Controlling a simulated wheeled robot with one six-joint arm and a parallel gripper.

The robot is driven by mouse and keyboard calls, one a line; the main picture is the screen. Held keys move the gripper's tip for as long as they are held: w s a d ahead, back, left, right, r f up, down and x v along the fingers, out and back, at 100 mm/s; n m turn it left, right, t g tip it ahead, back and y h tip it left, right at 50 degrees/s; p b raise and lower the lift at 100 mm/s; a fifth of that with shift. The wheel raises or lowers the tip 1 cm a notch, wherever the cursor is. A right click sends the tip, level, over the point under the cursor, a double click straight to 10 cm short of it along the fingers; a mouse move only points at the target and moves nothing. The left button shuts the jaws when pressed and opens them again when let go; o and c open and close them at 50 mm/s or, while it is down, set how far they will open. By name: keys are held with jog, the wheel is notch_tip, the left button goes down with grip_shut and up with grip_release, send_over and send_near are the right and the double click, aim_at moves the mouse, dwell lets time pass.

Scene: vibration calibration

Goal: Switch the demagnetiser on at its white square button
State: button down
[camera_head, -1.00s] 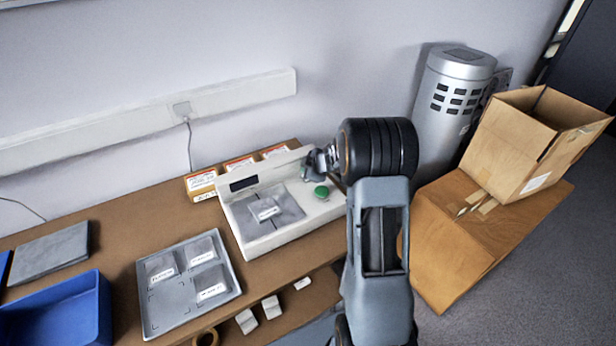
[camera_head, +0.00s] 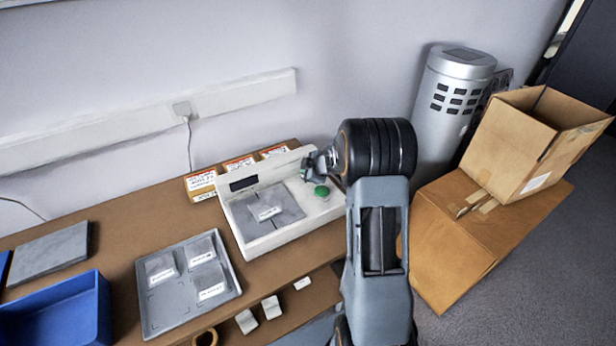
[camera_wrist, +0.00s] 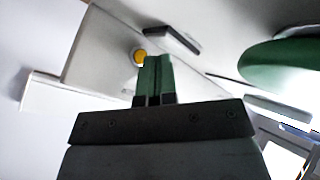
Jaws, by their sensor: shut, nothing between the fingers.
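The demagnetiser (camera_head: 284,229) is a white sloped unit on the bench, with a dark display (camera_head: 243,184), a grey plate and a round green button (camera_head: 321,191). The green button also shows large at the right of the wrist view (camera_wrist: 285,62). A yellow round spot (camera_wrist: 139,56) and a dark bar (camera_wrist: 172,39) show on the white surface beyond my fingers. My gripper (camera_head: 306,173) is shut and empty, over the unit's back right part; its green fingertips (camera_wrist: 155,62) are together. I cannot make out the white square button. I cannot tell whether the fingertips touch anything.
A labelled bag (camera_head: 265,208) lies on the grey plate. A grey tray (camera_head: 150,308) with bagged pieces and a blue bin (camera_head: 60,318) stand left. Small boxes (camera_head: 201,184) stand behind the unit. A silver cylinder (camera_head: 452,100) and cardboard boxes (camera_head: 520,140) stand right.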

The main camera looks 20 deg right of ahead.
jog(key=shift+f, duration=0.2)
jog(key=shift+r, duration=0.15)
dwell(0.3)
jog(key=shift+r+p, duration=0.7)
jog(key=shift+p, duration=0.4)
notch_tip(320, 180, up, 5)
jog(key=p, duration=0.6)
dwell(0.3)
